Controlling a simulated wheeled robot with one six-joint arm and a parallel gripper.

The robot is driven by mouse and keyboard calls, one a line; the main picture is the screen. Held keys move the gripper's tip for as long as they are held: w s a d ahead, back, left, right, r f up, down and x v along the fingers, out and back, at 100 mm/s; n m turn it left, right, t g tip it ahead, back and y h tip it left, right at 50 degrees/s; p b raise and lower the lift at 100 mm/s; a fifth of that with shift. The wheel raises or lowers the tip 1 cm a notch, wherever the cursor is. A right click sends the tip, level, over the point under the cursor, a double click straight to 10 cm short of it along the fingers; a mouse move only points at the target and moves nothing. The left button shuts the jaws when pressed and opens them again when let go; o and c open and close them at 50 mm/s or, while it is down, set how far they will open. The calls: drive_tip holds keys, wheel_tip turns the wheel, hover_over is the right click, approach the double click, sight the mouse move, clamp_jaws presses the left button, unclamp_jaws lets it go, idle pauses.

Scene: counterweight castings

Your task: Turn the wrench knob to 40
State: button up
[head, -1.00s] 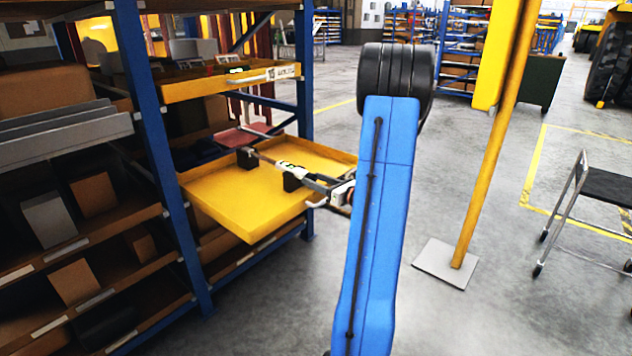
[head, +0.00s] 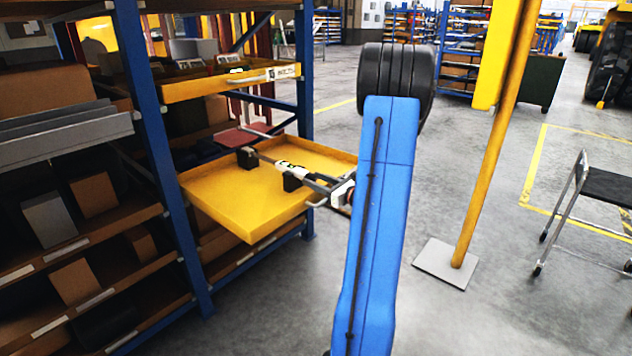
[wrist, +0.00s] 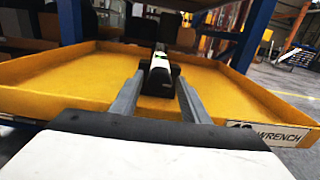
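The wrench lies along the pulled-out yellow tray (head: 235,215), resting on black supports. In the wrist view its white body (wrist: 160,62) shows a small green display, with a black block (wrist: 157,84) just below it. My gripper (wrist: 160,84) points along the wrench from its near end. One grey finger stands on each side, with a visible gap between them, so it looks open. I cannot make out the knob or its scale reading. In the head view my gripper (head: 322,190) is at the tray's right edge, partly hidden by my blue arm.
The tray front carries a WRENCH label (wrist: 270,134). An upper yellow drawer (head: 225,83) hangs above the tray, between blue rack posts (head: 162,160). A yellow pole (head: 490,140) and a cart (head: 600,190) stand to the right. The floor between is open.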

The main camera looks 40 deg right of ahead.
idle(0.3)
drive_tip(key=s+d, duration=0.1)
drive_tip(key=s, duration=1.6)
drive_tip(key=shift+s+d, duration=0.15)
drive_tip(key=shift+s, duration=0.05)
